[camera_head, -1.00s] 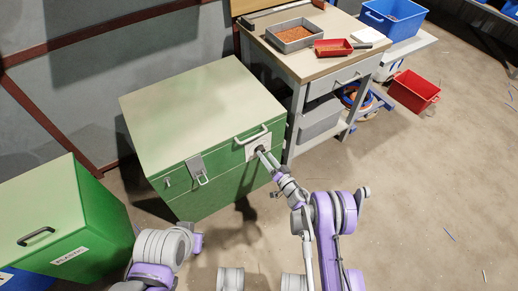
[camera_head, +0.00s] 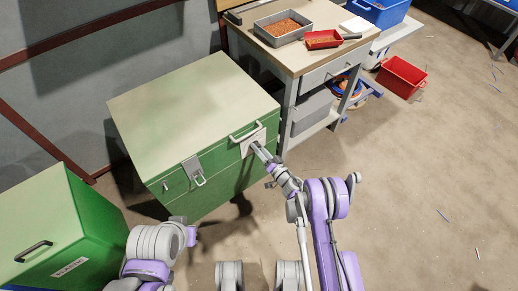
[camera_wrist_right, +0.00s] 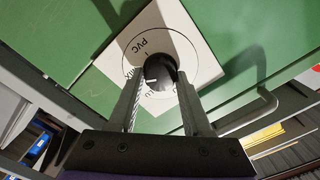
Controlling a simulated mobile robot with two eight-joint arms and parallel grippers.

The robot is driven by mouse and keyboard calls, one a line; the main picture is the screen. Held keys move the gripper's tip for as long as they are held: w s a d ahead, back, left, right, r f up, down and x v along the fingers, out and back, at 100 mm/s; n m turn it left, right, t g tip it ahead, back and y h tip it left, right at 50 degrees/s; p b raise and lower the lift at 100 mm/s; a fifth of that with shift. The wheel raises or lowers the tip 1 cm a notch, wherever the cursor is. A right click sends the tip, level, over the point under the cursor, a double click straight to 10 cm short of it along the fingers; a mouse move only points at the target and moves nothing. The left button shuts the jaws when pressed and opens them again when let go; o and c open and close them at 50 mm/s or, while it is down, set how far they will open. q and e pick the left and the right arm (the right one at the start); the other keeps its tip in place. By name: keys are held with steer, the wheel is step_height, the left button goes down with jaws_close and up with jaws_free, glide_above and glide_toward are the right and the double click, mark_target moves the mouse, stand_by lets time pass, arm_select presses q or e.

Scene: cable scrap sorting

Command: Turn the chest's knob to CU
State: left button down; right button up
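The green chest (camera_head: 197,104) has a pale lid and stands against the wall. Its white dial plate (camera_head: 259,138) is on the front, below the lid handle. In the right wrist view the plate (camera_wrist_right: 196,47) shows the word PVC and a round dark knob (camera_wrist_right: 160,70); other lettering is partly covered by my fingers. My right gripper (camera_head: 254,147) reaches the plate. In the right wrist view its two fingers (camera_wrist_right: 160,82) stand on either side of the knob and appear to touch it.
A metal latch (camera_head: 194,171) and the lid handle (camera_head: 246,131) stick out from the chest front. A second green chest (camera_head: 90,222) is at lower left. A workbench (camera_head: 296,59) with a grey tray and red scoop stands right of the chest. Open floor lies to the right.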

jaws_close()
steer(key=shift+s+a+n+b, duration=0.15)
steer(key=shift+n+b, duration=1.1)
steer(key=shift+n, duration=4.7)
steer(key=shift+a+n+b, duration=0.15)
steer(key=shift+n+b, duration=1.1)
steer(key=shift+n, duration=4.7)
